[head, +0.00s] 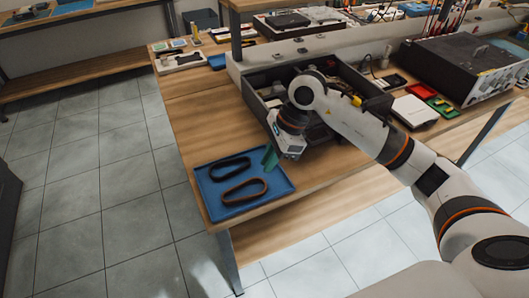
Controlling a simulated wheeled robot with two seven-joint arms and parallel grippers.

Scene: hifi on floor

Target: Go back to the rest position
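My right arm comes in from the right and reaches over the wooden workbench (190,112). My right gripper (270,157) points down at the right back edge of a blue tray (283,188). A green piece shows at its tip; I cannot tell whether it is a finger or something held. The gap between the fingers is not visible. Two dark oval bands, a back one (230,162) and a front one (243,199), lie in the tray, apart from the gripper. My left gripper is out of view.
A dark open case (258,99) with items inside stands right behind the gripper, partly hidden by my arm. A black hi-fi unit (455,68), a white box (414,111) and red and green trays (440,105) stand at the right. The tiled floor (95,180) at left is clear.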

